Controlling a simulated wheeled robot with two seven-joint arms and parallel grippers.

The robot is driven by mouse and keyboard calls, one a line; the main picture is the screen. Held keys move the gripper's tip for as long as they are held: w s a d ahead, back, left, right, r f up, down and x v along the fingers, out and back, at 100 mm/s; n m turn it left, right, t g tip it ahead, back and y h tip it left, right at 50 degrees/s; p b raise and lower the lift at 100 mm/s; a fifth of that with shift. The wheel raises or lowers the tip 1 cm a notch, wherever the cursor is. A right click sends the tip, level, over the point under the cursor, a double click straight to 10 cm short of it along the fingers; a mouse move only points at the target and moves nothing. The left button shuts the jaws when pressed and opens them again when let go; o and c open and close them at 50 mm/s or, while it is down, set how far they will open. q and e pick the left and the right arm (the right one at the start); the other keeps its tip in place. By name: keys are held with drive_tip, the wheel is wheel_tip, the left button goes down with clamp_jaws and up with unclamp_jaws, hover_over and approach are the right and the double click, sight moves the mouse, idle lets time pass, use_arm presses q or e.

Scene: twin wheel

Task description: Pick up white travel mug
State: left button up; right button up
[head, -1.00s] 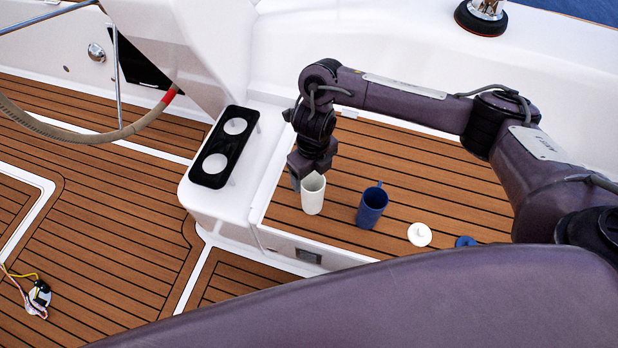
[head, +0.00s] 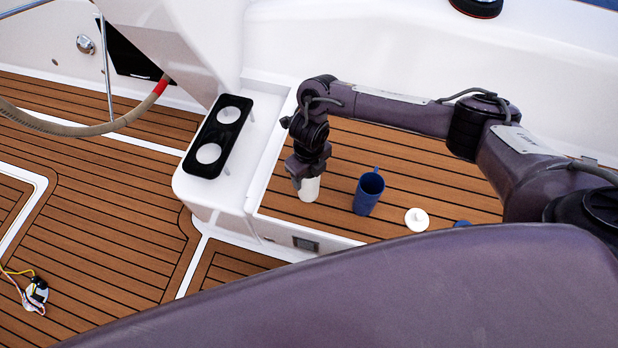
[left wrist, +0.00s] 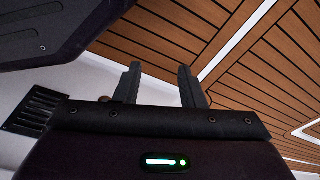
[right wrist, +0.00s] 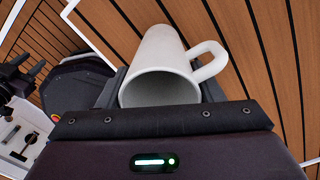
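The white travel mug (head: 311,191) stands upright on the wooden deck bench, partly covered by my right gripper (head: 305,178). In the right wrist view the white mug (right wrist: 162,62) lies between the two fingers, its open mouth toward the palm and its handle to the right. The right fingers look spread on either side of it; contact is hard to judge. My left gripper (left wrist: 160,75) has its fingers apart with nothing between them. The left gripper does not show in the head view.
A blue mug (head: 368,195) stands right of the white one. A white lid (head: 417,219) and a partly hidden blue lid (head: 461,224) lie farther right. A black holder with two white discs (head: 226,118) sits on the white console at left. A steering wheel (head: 90,130) is far left.

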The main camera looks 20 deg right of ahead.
drive_tip(key=c, duration=0.7)
drive_tip(key=shift+r, duration=0.1)
